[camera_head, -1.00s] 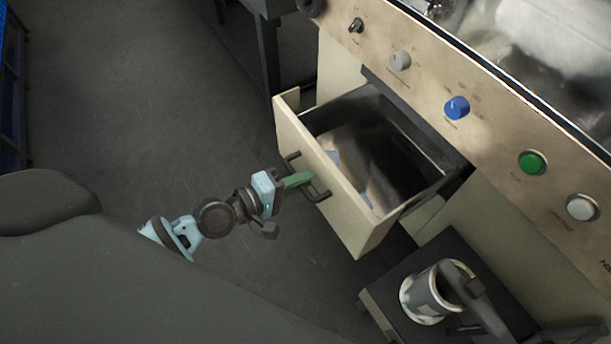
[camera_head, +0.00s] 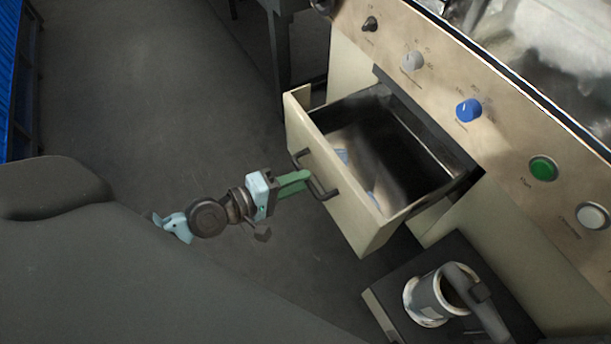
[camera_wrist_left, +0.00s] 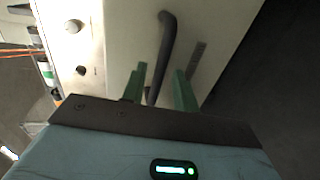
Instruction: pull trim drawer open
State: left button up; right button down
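The trim drawer (camera_head: 338,187) is a cream-fronted drawer with a dark metal inside, standing well out from the machine. Pale scraps lie inside it. Its dark bar handle (camera_head: 325,191) is on the front face, and also shows in the left wrist view (camera_wrist_left: 167,45). My left gripper (camera_head: 296,182) is at the handle, its two green fingers apart. In the left wrist view, the fingers (camera_wrist_left: 160,85) stand on either side of the bar, with a gap visible on the right finger's side.
The machine's panel above the drawer carries a blue knob (camera_head: 468,110), a green button (camera_head: 543,168) and a white button (camera_head: 592,215). The floor left of the drawer is clear.

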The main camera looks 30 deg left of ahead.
pick_arm(q)
jog(key=v, duration=0.5)
pick_arm(e)
jog(key=shift+w+f, duration=0.15)
jog(key=shift+f, duration=0.1)
jog(key=shift+w, duration=0.2)
